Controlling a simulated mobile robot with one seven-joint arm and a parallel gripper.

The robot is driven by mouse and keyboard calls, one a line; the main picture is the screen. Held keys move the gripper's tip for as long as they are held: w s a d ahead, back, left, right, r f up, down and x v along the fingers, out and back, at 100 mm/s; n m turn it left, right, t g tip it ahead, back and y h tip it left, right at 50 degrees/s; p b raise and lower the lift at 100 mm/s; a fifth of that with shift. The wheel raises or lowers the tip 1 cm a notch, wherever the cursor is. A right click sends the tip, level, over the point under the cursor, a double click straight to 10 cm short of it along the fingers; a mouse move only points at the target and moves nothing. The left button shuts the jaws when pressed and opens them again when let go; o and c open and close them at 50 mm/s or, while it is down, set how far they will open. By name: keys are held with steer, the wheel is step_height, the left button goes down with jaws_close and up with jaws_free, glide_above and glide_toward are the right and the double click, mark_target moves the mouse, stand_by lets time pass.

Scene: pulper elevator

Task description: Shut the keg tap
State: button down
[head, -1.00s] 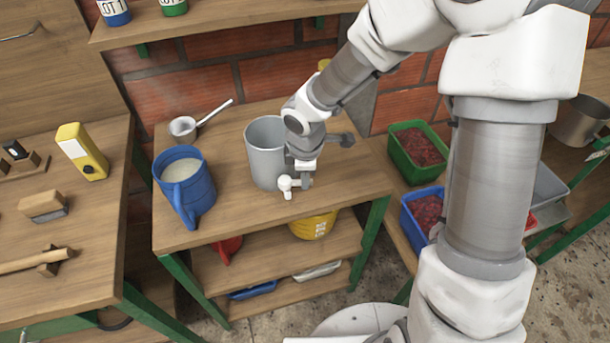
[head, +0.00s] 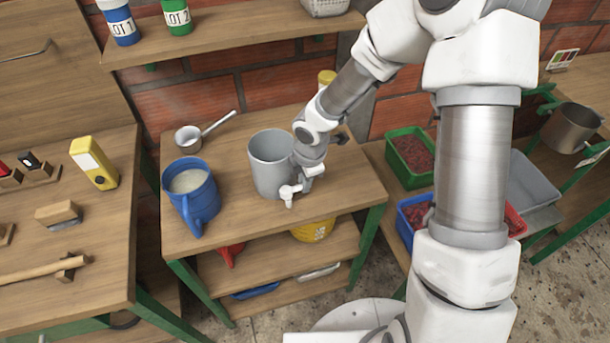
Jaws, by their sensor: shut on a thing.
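The keg (head: 266,168) is a grey open-topped cylinder on the wooden bench, in the middle of the head view. Its small white tap (head: 288,193) sticks out low on the front right side, above the bench's front edge. My gripper (head: 301,184) is at the tap, close against the keg's right side, and is shut on the tap. The fingers are small here and partly merge with the tap, so which part of it they grip and how far its handle is turned cannot be told.
A blue jug of pale liquid (head: 190,198) stands left of the keg, with a ladle (head: 192,138) behind it. A green crate (head: 409,160) and a blue crate (head: 408,222) of red fruit lie to the right. Bare bench top (head: 345,190) shows right of my gripper.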

steer(key=shift+w, duration=0.1)
stand_by(0.3)
steer(key=c, duration=0.8)
jaws_free()
steer(key=s+r+p, duration=0.1)
steer(key=r+p, duration=0.1)
steer(key=r, duration=0.3)
steer(key=s+d+r+p, duration=0.1)
steer(key=r+p, duration=0.1)
steer(key=r, duration=0.4)
steer(key=s+r+p, duration=0.1)
steer(key=r+p, duration=0.1)
steer(key=r, duration=0.4)
steer(key=shift+d, duration=0.15)
steer(key=shift+d, duration=0.1)
